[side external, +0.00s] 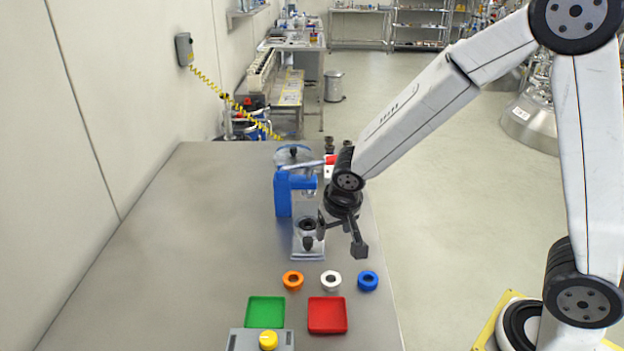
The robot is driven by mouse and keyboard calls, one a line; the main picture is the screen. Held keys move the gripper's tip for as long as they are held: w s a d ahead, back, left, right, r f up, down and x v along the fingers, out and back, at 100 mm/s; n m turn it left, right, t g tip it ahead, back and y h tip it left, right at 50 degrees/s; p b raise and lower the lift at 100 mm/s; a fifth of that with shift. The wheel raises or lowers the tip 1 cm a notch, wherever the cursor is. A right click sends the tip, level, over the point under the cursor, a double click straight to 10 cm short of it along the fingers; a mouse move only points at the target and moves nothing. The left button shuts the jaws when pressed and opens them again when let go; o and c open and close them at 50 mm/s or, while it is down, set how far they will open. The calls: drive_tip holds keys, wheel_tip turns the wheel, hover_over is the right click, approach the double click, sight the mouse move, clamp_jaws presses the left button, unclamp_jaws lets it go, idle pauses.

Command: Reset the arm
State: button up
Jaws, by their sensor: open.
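My gripper (334,248) hangs from the wrist above the right part of the table, its black fingers spread and nothing between them. It is in front of a blue press (283,193) with a grey base and a red-tipped lever (307,165). The left finger overlaps the press base in the picture, so I cannot tell how close they are.
A green tray (265,311) and a red tray (327,315) lie near the front, both empty. A grey box with a yellow button (268,340) stands at the front edge of view. The left of the table (170,260) is clear. A wall (60,150) runs along the left.

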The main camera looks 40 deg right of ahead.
drive_tip(key=s+d+n+y, duration=0.1)
drive_tip(key=s+d+n, duration=0.2)
drive_tip(key=s, duration=0.8)
drive_tip(key=shift+n+g+y, duration=0.3)
drive_tip(key=shift+n, duration=0.3)
drive_tip(key=shift+r, duration=0.1)
idle(0.7)
